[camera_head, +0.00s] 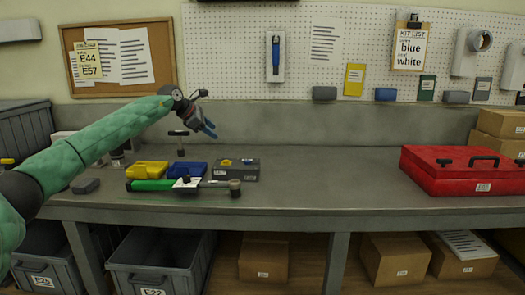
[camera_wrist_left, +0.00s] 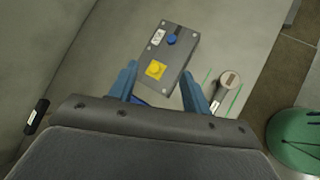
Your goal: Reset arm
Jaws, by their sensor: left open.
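My left gripper (camera_head: 208,129) is open and empty, raised above the back left part of the workbench (camera_head: 320,180). In the left wrist view its two blue fingers (camera_wrist_left: 160,88) are spread apart. Beyond them lies a dark grey plate (camera_wrist_left: 166,58) with a blue piece (camera_wrist_left: 171,39) and a yellow piece (camera_wrist_left: 155,70) on it. In the head view this grey plate (camera_head: 237,170) lies on the bench, below and right of the gripper, apart from it. My right gripper is in neither view.
Left of the plate are a blue box (camera_head: 187,169) and a yellow box (camera_head: 148,168). A green-handled tool (camera_head: 150,185) lies in front. A red case (camera_head: 460,170) stands at the right. The bench middle is clear. A pegboard (camera_head: 300,60) rises behind.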

